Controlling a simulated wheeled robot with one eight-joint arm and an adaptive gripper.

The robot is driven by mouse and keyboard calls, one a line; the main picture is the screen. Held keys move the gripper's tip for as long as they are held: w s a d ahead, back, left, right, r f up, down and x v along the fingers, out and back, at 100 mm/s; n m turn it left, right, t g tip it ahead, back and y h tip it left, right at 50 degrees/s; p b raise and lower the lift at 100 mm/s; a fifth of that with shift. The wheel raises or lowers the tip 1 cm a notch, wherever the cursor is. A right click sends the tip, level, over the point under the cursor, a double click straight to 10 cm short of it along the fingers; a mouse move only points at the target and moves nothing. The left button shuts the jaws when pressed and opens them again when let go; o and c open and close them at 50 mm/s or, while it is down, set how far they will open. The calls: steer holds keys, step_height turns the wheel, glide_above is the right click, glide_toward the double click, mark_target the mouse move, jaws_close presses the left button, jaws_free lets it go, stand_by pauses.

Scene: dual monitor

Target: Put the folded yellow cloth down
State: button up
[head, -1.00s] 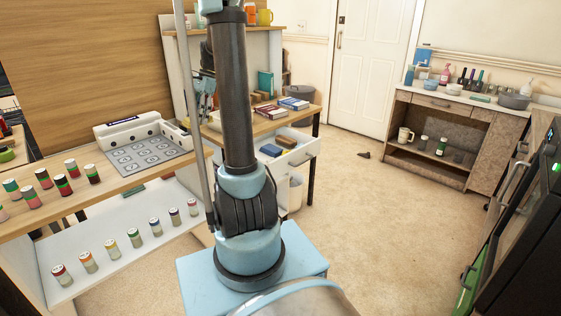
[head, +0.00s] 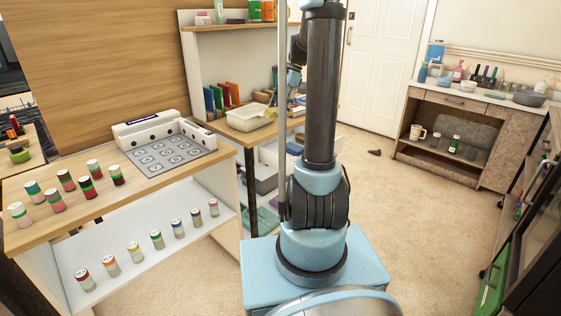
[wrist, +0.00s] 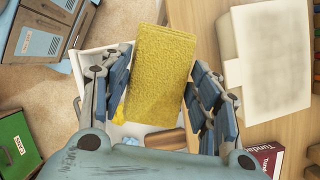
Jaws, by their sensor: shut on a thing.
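The folded yellow cloth (wrist: 160,72) is a thick textured rectangle in the wrist view. My gripper (wrist: 156,84) is shut on it, with one blue-grey finger along each side. The cloth hangs over the edge zone between the wooden desk top (wrist: 190,18) and a white open drawer below. In the head view my gripper (head: 292,78) is small and partly hidden behind my arm, near the desk's right end. The cloth is mostly hidden there. I cannot tell its exact height above the desk.
A red-covered box or book (wrist: 265,158) lies nearby. Several cans (head: 92,168) stand on the left counter.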

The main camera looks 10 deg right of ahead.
step_height(320, 180, down, 10)
stand_by(0.8)
steer(key=o, duration=1.1)
